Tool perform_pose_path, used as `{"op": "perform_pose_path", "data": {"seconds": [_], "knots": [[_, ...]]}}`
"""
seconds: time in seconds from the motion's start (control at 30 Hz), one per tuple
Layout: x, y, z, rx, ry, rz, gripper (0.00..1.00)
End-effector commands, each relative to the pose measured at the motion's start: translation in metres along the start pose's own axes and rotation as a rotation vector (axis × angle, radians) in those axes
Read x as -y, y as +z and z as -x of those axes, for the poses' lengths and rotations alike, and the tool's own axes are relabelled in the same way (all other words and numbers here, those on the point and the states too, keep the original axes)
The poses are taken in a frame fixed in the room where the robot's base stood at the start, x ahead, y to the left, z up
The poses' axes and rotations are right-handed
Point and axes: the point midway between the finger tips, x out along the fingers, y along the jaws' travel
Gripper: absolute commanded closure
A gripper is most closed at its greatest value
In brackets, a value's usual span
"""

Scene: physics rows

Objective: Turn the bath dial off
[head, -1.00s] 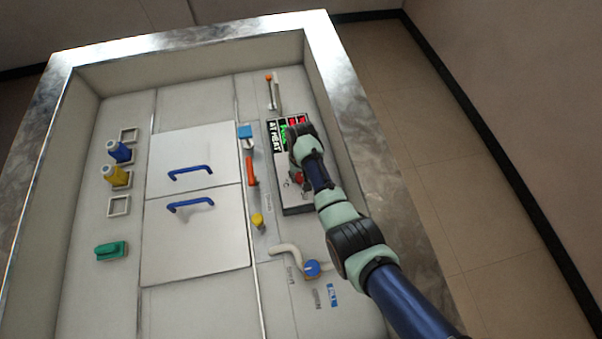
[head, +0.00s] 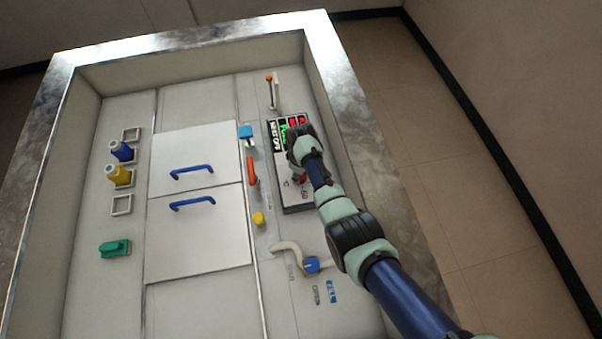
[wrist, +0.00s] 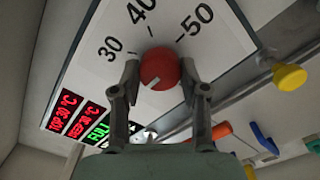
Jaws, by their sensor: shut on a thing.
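The red dial (wrist: 160,67) is a round knob with a pale pointer mark, on a white plate with 30, 40 and 50 printed around it. My gripper (wrist: 159,75) has one finger on each side of the dial and is shut on it. In the wrist view the display (wrist: 82,118) shows red temperature readings and green text, partly cut off by the gripper.
A yellow knob (head: 258,218), an orange-red handle (head: 252,170) and a blue switch (head: 246,132) stand left of the dial plate. A blue round valve (head: 311,265) on a pipe sits below. The raised metal rim (head: 350,110) borders the right side.

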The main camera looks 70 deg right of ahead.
Motion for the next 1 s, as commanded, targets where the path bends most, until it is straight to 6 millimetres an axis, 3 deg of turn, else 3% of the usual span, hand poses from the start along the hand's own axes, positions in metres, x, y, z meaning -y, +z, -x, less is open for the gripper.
{"op": "perform_pose_path", "data": {"seconds": [0.57, 0.6, 0.73, 1.0], "knots": [[0.0003, 0.0002, -0.0012, 0.0, 0.0, 0.037, 0.91], [0.0003, 0.0002, -0.0012, 0.0, 0.0, 0.037, 0.53], [0.0003, 0.0001, -0.001, 0.0, 0.0, 0.036, 0.31], [0.0001, 0.0, -0.0002, 0.0, 0.0, 0.035, 0.31]]}}
